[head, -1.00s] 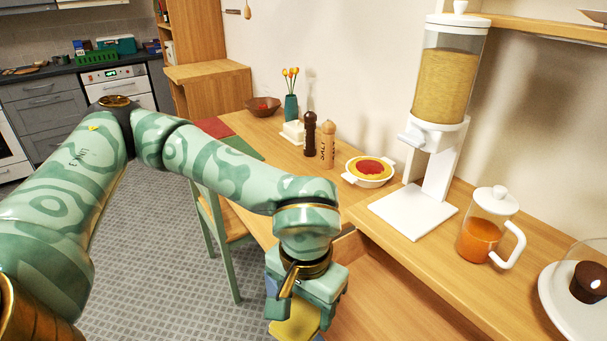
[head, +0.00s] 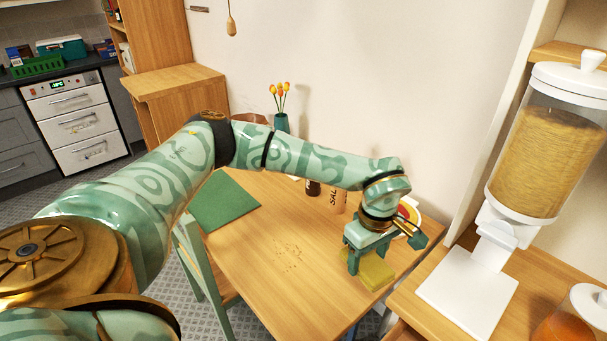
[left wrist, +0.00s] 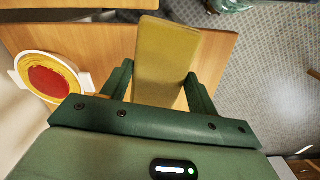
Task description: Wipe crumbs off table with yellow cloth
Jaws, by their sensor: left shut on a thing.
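The yellow cloth (head: 376,272) is held by my left gripper (head: 368,259) at the right side of the wooden table (head: 245,288). The cloth looks like a folded block and also shows in the left wrist view (left wrist: 165,50), between the gripper's fingers (left wrist: 160,85). I cannot tell whether it touches the tabletop. A scatter of small brown crumbs (head: 289,256) lies near the middle of the table, to the left of the cloth and apart from it. My right gripper is not in view.
A green placemat (head: 224,202) lies at the table's left. Pepper and salt mills (head: 313,188) and a tulip vase (head: 281,122) stand at the back. A pie dish (left wrist: 50,78) is beside the gripper. A cereal dispenser (head: 545,150) stands on the right counter. A green chair (head: 200,270) is at left.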

